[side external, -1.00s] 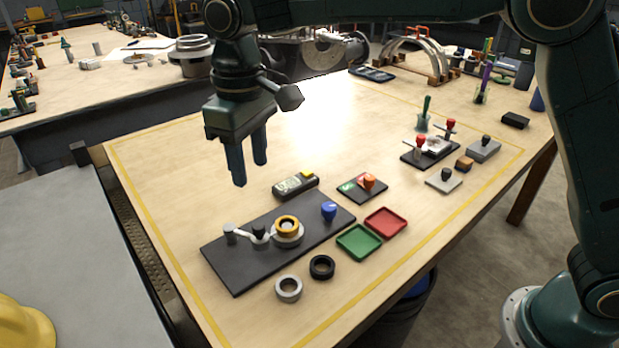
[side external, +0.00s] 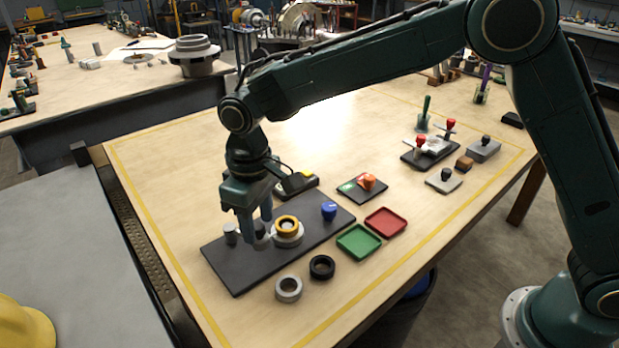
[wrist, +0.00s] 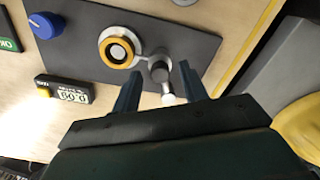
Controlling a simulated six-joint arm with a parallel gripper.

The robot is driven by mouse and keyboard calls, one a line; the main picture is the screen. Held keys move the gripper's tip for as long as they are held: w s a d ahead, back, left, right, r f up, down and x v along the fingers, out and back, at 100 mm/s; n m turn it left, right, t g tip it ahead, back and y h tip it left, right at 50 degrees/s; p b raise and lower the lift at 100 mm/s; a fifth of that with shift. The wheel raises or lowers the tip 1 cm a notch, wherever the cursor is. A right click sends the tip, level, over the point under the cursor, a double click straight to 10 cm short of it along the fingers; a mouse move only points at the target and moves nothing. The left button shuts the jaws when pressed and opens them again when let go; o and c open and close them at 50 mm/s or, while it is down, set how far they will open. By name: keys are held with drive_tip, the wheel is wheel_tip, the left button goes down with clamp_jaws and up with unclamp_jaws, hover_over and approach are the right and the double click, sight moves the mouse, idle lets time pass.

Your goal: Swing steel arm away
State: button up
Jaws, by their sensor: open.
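The steel arm (wrist: 148,60) is a pale bar on the dark base plate (side external: 236,279). My gripper (side external: 257,230) is open and points down over the bar. In the wrist view my gripper (wrist: 160,70) has one finger on each side of the knob, with gaps showing. In the side view the fingers hide most of the knob and bar; I cannot tell contact.
A blue knob (side external: 329,210) stands on the same plate. A grey ring (side external: 288,289) and a black ring (side external: 322,267) lie in front. Green (side external: 358,242) and red (side external: 386,222) trays are to the right. A display box (wrist: 65,91) lies behind the plate.

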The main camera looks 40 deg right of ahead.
drive_tip(key=shift+f, duration=0.2)
clamp_jaws()
drive_tip(key=shift+a, duration=0.1)
drive_tip(key=a+m, duration=0.1)
drive_tip(key=m, duration=0.1)
drive_tip(key=a+m, duration=0.1)
drive_tip(key=m, duration=0.1)
drive_tip(key=shift+s+a+m, duration=0.25)
drive_tip(key=shift+s+m, duration=0.05)
drive_tip(key=shift+s, duration=0.05)
drive_tip(key=shift+w+a+m, duration=0.1)
drive_tip(key=shift+a+m, duration=0.55)
drive_tip(key=shift+m, duration=0.45)
drive_tip(key=shift+w+a+m, duration=0.1)
drive_tip(key=shift+a+m, duration=0.5)
drive_tip(key=shift+m, duration=0.5)
unclamp_jaws()
